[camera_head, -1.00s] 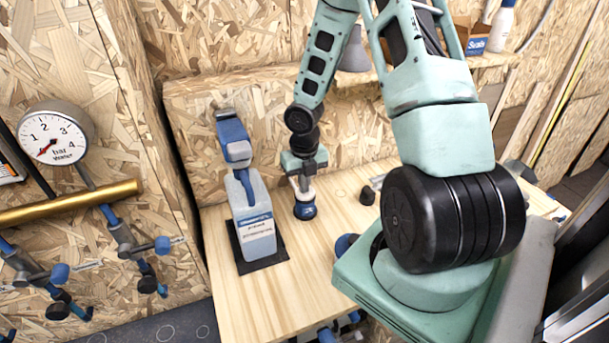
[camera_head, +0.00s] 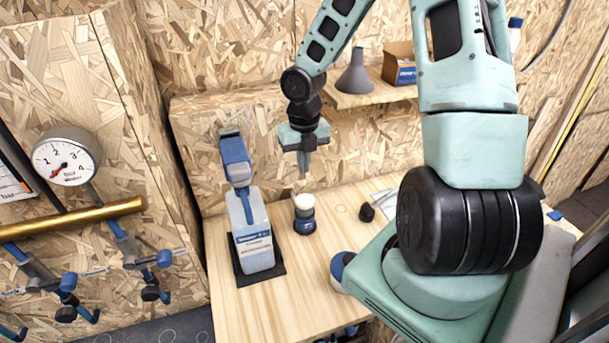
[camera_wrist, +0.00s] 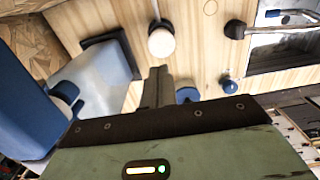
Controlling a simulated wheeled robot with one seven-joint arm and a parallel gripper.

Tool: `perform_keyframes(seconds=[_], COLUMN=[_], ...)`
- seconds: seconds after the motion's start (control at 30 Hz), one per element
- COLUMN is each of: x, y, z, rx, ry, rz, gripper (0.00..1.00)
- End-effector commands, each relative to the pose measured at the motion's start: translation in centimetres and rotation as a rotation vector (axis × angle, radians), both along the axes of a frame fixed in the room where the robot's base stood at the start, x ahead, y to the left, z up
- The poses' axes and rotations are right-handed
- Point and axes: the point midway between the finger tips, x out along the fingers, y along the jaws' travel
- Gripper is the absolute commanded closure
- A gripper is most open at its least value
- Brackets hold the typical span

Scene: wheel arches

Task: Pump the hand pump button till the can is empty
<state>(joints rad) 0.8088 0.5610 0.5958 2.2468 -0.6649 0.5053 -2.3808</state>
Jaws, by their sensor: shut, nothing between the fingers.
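A small blue cylinder with a round white top, which looks like the pump button (camera_head: 303,203), stands upright on the wooden table. In the wrist view its white top (camera_wrist: 161,42) shows just beyond the fingertips. My gripper (camera_head: 303,175) points down above it, shut and empty, with a gap between; the fingers (camera_wrist: 157,75) also show in the wrist view. To the left stands a pale can (camera_head: 252,235) with a blue handled head (camera_head: 235,160). In the wrist view the can (camera_wrist: 95,75) is at the left. How much is in the can I cannot tell.
The can stands on a black mat (camera_head: 270,278). A small black knob (camera_head: 367,212) and a blue-and-white round thing (camera_head: 340,268) are right of the button. A pressure gauge (camera_head: 67,163) and brass pipe (camera_head: 70,222) are at the left. A shelf (camera_head: 375,95) is behind.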

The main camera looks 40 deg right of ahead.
Motion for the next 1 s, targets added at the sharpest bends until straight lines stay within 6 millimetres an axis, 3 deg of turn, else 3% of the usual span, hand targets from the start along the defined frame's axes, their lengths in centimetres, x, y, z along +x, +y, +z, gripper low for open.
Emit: perform_keyframes(seconds=[0.17,0.53,1.0], x=[0.0,0.0,-0.1], y=[0.0,0.0,0.0], z=[1.1,1.0,-4.4], rx=[0.0,0.0,0.0], ry=[0.0,0.001,0.002], rz=[0.0,0.001,0.001], gripper=[1.0,1.0,1.0])
